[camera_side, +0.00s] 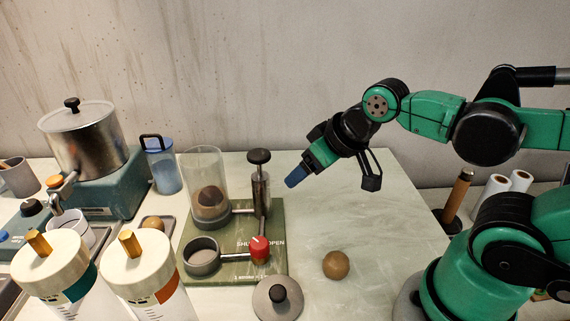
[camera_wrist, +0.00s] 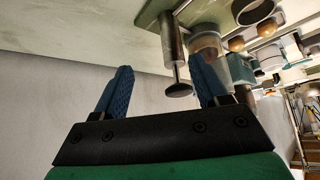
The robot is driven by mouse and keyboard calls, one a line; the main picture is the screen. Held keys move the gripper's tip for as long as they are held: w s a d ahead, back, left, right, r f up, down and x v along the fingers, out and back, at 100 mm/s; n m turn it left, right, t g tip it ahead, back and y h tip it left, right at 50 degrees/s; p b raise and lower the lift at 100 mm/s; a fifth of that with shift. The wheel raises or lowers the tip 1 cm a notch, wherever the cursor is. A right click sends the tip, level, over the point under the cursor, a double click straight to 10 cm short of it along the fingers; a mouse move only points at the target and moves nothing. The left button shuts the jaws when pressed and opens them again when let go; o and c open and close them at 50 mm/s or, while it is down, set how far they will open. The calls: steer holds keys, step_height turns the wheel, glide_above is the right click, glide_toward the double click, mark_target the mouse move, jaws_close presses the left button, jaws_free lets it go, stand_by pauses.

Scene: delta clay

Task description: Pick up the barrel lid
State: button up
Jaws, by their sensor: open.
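The barrel lid, a round grey disc with a black knob (camera_side: 278,299), lies on the table at the front edge of the side view, just in front of the green base plate. I cannot make it out in the wrist view. The clear barrel (camera_side: 205,165) stands on the plate with a brown lump inside; it also shows in the wrist view (camera_wrist: 205,45). My gripper (camera_side: 296,178) is in the air to the right of the barrel, well above and behind the lid. Its blue fingers (camera_wrist: 162,88) are apart with nothing between them.
A metal post with a black knob (camera_side: 259,157), a red valve knob (camera_side: 259,245) and a grey cup (camera_side: 201,258) stand on the plate (camera_side: 225,282). A brown ball (camera_side: 336,265) lies right of the lid. Two white-capped jars (camera_side: 136,258) stand left.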

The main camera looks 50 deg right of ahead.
steer(key=m+g, duration=0.7)
steer(key=m, duration=0.2)
glide_above(278, 290)
step_height(278, 290, down, 7)
steer(key=shift+r, duration=0.1)
steer(key=shift+f, duration=2.75)
jaws_close()
